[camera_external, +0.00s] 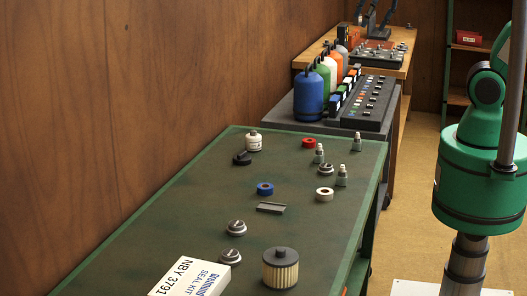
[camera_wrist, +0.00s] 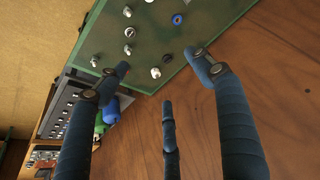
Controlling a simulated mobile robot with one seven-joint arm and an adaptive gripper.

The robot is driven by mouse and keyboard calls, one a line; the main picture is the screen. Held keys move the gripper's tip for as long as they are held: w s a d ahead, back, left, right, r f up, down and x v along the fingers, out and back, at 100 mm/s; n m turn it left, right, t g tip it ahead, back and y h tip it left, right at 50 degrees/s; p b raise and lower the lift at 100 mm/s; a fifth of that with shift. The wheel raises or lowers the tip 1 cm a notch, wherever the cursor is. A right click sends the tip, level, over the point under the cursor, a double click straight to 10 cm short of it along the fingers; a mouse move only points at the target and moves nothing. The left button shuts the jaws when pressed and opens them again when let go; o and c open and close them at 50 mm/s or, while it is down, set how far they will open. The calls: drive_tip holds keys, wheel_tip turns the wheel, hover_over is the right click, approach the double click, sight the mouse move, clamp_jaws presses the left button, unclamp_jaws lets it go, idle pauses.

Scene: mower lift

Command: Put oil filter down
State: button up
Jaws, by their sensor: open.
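A small white canister (camera_external: 253,140) with a metal top, which looks like the oil filter, stands upright near the far left of the green table (camera_external: 190,215). It also shows in the wrist view (camera_wrist: 155,72), between my fingertips in the picture but beyond them. A tan pleated cylinder with a dark cap (camera_external: 280,267) stands at the table's near end; I cannot tell whether this is a filter of another kind. My gripper (camera_wrist: 157,62) is open, its fingers spread wide with nothing between them. It is out of the external view.
A black part (camera_external: 242,157) lies close beside the white canister.

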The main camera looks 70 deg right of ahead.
drive_tip(key=s+a+f, duration=0.1)
drive_tip(key=s+f, duration=0.2)
drive_tip(key=s, duration=0.6)
drive_tip(key=shift+s+a+n+t, duration=0.2)
drive_tip(key=shift+a+n+t, duration=0.2)
wheel_tip(320, 180, down, 6)
drive_tip(key=b, duration=0.6)
drive_tip(key=shift+f+b, duration=0.25)
drive_tip(key=shift+b, duration=0.05)
drive_tip(key=shift+o, duration=0.2)
